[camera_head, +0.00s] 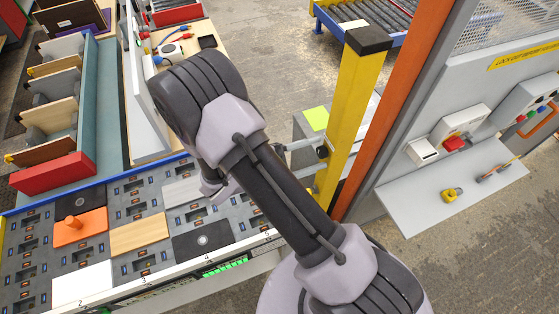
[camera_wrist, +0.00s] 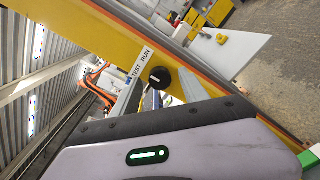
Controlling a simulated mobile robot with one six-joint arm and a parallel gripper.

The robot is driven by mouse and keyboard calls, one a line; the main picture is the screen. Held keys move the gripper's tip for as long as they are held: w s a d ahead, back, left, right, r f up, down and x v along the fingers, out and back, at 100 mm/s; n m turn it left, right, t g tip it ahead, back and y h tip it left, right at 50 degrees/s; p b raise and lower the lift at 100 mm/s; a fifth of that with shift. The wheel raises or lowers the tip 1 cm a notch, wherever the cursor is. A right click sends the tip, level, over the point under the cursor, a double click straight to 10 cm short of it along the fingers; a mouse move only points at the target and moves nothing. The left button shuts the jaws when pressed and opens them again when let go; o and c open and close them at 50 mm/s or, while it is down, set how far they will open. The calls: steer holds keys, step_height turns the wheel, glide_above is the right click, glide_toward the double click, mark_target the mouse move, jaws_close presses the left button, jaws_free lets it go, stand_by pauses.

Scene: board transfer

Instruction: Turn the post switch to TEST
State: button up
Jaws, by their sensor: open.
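The yellow post (camera_head: 352,110) with a black cap stands right of my arm in the head view. In the wrist view the post (camera_wrist: 95,35) crosses the picture diagonally. The post switch (camera_wrist: 159,77) is a round black knob with a small pale mark on the post's face. A white label beside it reads TEST (camera_wrist: 136,69) and RUN (camera_wrist: 146,55). I cannot tell which word the mark points to. My gripper (camera_wrist: 160,84) is open, its two fingers on either side of the knob in the picture. Whether they touch it is unclear. In the head view my arm hides most of the gripper.
A board table (camera_head: 130,200) with several coloured tiles lies left of my arm. An orange upright (camera_head: 400,95) stands close behind the post. A grey panel has a red button (camera_head: 454,144) above a shelf (camera_head: 430,210) holding a yellow padlock (camera_head: 452,194).

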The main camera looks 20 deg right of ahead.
steer(key=a, duration=1.7)
steer(key=shift+s+a+r, duration=0.2)
steer(key=shift+s+r, duration=0.1)
steer(key=shift+r, duration=0.05)
